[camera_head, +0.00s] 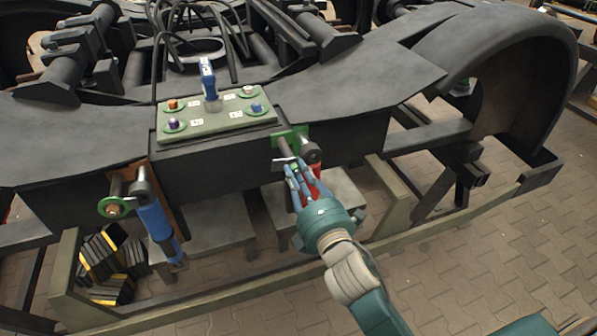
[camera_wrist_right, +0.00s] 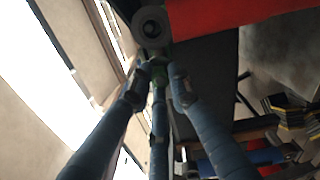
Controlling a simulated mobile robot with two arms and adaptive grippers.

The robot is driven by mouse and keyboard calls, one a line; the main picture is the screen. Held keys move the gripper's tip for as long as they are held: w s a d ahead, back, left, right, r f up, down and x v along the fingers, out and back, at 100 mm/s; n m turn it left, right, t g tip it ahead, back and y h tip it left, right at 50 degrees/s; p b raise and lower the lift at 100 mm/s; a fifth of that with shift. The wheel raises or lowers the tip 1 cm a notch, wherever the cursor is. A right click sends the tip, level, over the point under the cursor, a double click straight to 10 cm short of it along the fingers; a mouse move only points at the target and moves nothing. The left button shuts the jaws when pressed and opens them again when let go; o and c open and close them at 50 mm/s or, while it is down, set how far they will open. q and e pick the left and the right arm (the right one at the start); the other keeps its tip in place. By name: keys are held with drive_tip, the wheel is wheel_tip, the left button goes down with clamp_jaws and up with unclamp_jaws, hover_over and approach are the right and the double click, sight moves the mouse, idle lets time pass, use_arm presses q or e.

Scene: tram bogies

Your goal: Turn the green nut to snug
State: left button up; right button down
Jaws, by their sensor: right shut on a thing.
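My right gripper (camera_head: 294,167) reaches up to the bracket on the side of the dark bogie frame. In the right wrist view, its fingers (camera_wrist_right: 158,78) are closed around a small dark green piece, which looks like the green nut (camera_wrist_right: 160,70). The nut sits just below the grey round eye (camera_wrist_right: 150,27) of a red damper (camera_wrist_right: 240,18). A green plate (camera_head: 290,135) is at the bracket above. My left gripper is not in view.
A light green board (camera_head: 215,122) with coloured nuts and an upright blue tool (camera_head: 208,78) lies on the frame. A blue damper (camera_head: 158,225) hangs at left beside a green ring (camera_head: 115,208). Black and yellow blocks (camera_head: 112,262) are stacked below left.

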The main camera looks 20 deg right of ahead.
drive_tip(key=m+p, duration=0.1)
drive_tip(key=m, duration=0.3)
drive_tip(key=shift+f+m, duration=0.1)
drive_tip(key=shift+m, duration=0.3)
drive_tip(key=m+p, duration=0.1)
drive_tip(key=m, duration=0.2)
drive_tip(key=shift+m, duration=0.3)
drive_tip(key=m+p, duration=0.1)
drive_tip(key=m, duration=0.2)
drive_tip(key=shift+m+p, duration=0.3)
drive_tip(key=shift+p, duration=0.1)
drive_tip(key=m+p, duration=0.1)
drive_tip(key=m, duration=0.2)
drive_tip(key=shift+m, duration=0.3)
drive_tip(key=m+p, duration=0.2)
drive_tip(key=m, duration=0.1)
drive_tip(key=shift+m, duration=0.3)
drive_tip(key=m, duration=0.1)
drive_tip(key=m+p, duration=0.1)
drive_tip(key=m, duration=0.1)
drive_tip(key=shift+r+m, duration=0.2)
drive_tip(key=shift+m, duration=0.1)
drive_tip(key=m+p, duration=0.1)
drive_tip(key=m, duration=0.2)
drive_tip(key=shift+m, duration=0.3)
drive_tip(key=shift+m+p, duration=0.5)
drive_tip(key=shift+m, duration=1.1)
